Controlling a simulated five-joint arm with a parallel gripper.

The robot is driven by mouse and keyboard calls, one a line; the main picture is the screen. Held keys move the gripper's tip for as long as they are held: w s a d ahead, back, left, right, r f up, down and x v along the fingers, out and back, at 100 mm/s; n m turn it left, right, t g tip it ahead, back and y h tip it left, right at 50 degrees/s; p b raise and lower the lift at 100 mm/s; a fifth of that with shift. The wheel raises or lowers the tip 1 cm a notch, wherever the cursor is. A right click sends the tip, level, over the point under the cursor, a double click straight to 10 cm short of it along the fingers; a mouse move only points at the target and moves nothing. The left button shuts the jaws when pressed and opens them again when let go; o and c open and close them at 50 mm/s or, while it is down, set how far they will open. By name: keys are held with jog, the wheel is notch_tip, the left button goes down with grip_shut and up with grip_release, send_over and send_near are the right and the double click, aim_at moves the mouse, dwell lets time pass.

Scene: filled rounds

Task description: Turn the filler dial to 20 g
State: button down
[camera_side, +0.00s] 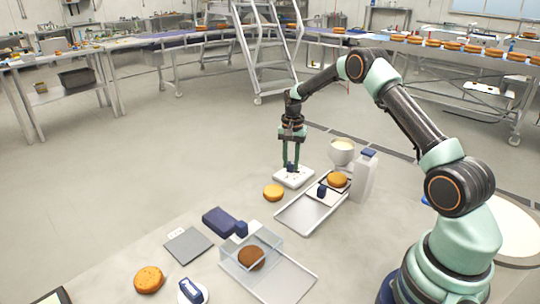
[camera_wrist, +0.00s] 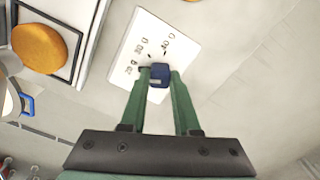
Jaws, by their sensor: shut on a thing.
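The filler dial is a dark blue knob (camera_wrist: 160,76) on a white plate (camera_wrist: 137,40) printed with several small weight labels. The labels are partly blurred, and I cannot tell which one the knob points to. In the side view the plate (camera_side: 298,181) lies flat on the table, with the knob (camera_side: 291,168) standing on it. My gripper (camera_wrist: 159,75) points down over the plate, its green fingers shut on the knob from both sides. In the side view my gripper (camera_side: 291,165) hides part of the knob.
A clear box (camera_side: 237,268) is nearer the camera.

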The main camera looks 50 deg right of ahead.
aim_at(291, 163)
jog(key=c, duration=0.6)
grip_release()
jog(key=shift+c, duration=0.2)
notch_tip(291, 163, up, 12)
jog(key=shift+r, duration=0.1)
